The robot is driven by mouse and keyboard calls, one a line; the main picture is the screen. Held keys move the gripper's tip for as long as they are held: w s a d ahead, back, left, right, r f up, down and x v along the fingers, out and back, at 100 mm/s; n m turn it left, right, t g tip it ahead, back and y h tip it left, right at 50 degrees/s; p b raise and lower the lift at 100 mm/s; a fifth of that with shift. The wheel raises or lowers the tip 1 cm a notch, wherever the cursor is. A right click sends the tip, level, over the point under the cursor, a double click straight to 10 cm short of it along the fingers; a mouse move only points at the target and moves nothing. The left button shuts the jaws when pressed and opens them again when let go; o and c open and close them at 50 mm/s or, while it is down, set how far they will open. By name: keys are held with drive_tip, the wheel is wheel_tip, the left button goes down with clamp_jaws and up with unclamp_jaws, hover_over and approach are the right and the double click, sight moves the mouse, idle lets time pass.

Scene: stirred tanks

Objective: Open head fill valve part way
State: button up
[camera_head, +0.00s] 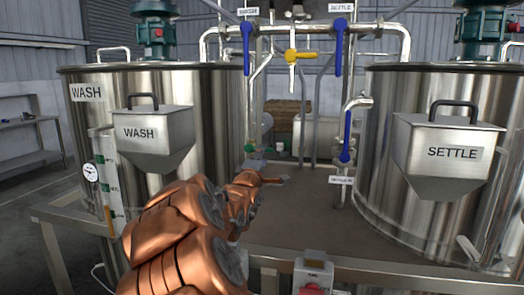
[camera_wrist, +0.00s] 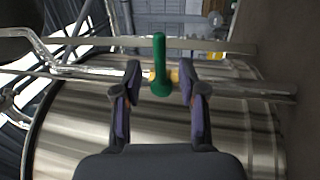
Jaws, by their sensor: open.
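A green valve handle (camera_wrist: 159,62) on a brass-coloured body sits on a steel pipe (camera_wrist: 230,88) in the wrist view. My gripper (camera_wrist: 163,84) is open, with one finger on each side of the handle in the picture and a gap on both sides. I cannot tell how far in front of the handle the fingertips are. In the head view, a small green part (camera_head: 249,148) shows on the pipework beside the WASH tank. I see no label naming the head fill valve.
The WASH tank (camera_head: 212,90) stands left and the SETTLE tank (camera_head: 385,150) right. Blue handles (camera_head: 246,48) and a yellow handle (camera_head: 300,56) are on the upper pipes. A red button box (camera_head: 313,275) is at the front edge. The deck between the tanks is largely clear.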

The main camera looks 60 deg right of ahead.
drive_tip(key=shift+p+x, duration=0.35)
drive_tip(key=shift+x, duration=2.2)
clamp_jaws()
